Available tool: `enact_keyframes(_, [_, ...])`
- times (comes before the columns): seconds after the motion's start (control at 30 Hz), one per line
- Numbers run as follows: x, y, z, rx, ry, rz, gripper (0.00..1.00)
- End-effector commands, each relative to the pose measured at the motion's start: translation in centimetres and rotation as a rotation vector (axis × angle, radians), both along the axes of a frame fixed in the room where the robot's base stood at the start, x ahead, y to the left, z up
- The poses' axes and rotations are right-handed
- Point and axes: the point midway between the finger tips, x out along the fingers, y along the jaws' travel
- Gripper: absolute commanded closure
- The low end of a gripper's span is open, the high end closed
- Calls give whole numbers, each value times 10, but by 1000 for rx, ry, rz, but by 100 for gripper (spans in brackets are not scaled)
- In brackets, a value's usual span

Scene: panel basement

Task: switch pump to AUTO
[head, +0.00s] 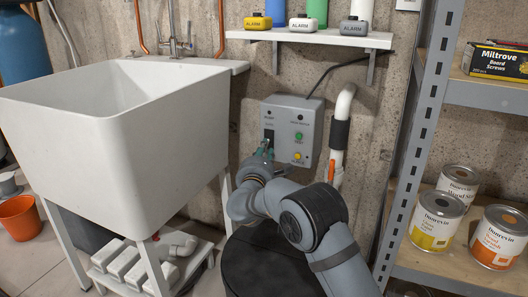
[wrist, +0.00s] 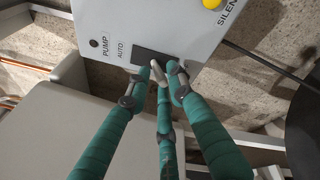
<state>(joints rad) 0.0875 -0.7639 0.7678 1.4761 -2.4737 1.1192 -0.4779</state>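The grey pump control box (head: 283,112) is fixed to the concrete wall, right of the sink. It has a dark switch plate at its lower left, a green button (head: 299,137) and a yellow button (head: 298,156). In the wrist view the box face (wrist: 115,22) reads PUMP and AUTO beside the dark switch plate (wrist: 147,56). My gripper (head: 265,146) is at this plate. In the wrist view its teal fingers (wrist: 163,70) come together at the plate's edge, tips bunched. The tips hide the switch lever, so its position and whether it is held cannot be told.
A white sink (head: 165,125) stands close on the left. A white pipe (head: 339,150) with an orange handle (head: 331,170) runs up just right of the box. A shelf (head: 310,39) with ALARM-labelled things hangs above. A metal rack (head: 415,130) with cans stands at right.

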Motion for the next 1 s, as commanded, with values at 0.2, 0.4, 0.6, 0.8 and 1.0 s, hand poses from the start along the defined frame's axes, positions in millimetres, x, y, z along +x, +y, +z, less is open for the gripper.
enact_keyframes(0.2, [0, 0, 0, 0, 1, -1, 93])
enact_keyframes(0.4, [0, -1, 0, 1, 0, -2, 100])
enact_keyframes(0.6, [0, -2, 0, 2, 0, -4, 100])
enact_keyframes(0.8, [0, -3, 5, 9, 20, -6, 100])
enact_keyframes(1.0, [0, -4, 16, 38, 101, -8, 100])
